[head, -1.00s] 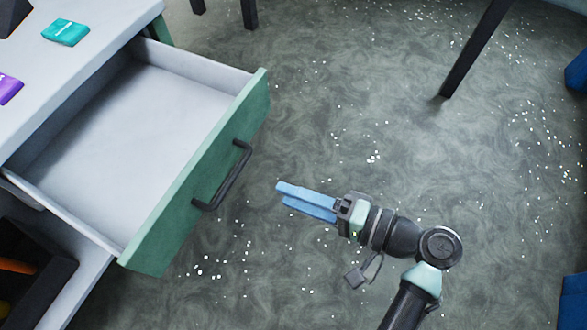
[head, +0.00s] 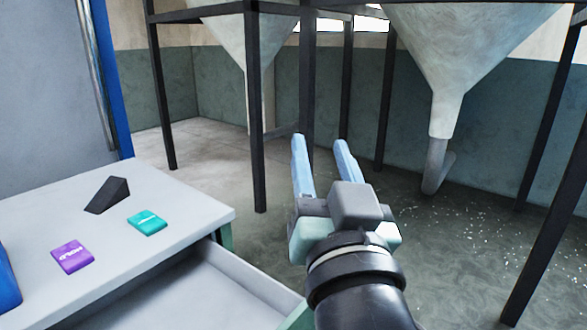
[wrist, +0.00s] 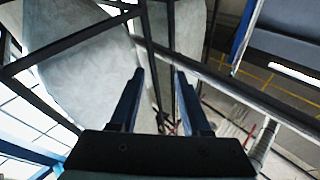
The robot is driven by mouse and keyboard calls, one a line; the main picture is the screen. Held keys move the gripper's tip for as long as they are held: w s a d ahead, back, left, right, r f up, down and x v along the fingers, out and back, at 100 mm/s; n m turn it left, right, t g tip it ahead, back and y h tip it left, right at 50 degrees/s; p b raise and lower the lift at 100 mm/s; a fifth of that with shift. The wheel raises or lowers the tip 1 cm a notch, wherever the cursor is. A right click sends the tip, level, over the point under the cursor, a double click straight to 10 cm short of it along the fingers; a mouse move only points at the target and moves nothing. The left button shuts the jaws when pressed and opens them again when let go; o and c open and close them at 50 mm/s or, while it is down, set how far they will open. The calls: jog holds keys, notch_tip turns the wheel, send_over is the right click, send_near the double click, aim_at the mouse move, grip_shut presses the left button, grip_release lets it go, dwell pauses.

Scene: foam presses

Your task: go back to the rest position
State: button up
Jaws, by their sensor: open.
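My gripper (head: 322,165) is raised in the middle of the head view, its two blue fingers pointing up and apart with nothing between them. In the wrist view my gripper (wrist: 160,95) is also open and empty, with pale hoppers and dark frame bars beyond it. It is clear of the white table (head: 180,205) and its open drawer (head: 240,285), which lie to its left and below. The drawer's handle is out of view.
On the table are a dark wedge (head: 107,196), a teal packet (head: 147,222) and a purple packet (head: 72,256). Pale hoppers (head: 455,50) on dark posts (head: 257,120) stand behind. White specks lie on the floor (head: 460,235) at right.

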jog(key=s+a+r+n+t+h, duration=0.1)
jog(key=s+a+r+t, duration=0.15)
jog(key=s+r, duration=0.45)
jog(key=s+a+r+t+h, duration=0.1)
jog(key=s+r+t, duration=0.35)
jog(key=r, duration=0.55)
notch_tip(320, 180, up, 15)
jog(key=p, duration=1.6)
jog(key=shift+w+d+g+p, duration=0.15)
jog(key=shift+w+g+p, duration=0.15)
jog(key=shift+w+g, duration=0.1)
jog(key=shift+f, duration=0.2)
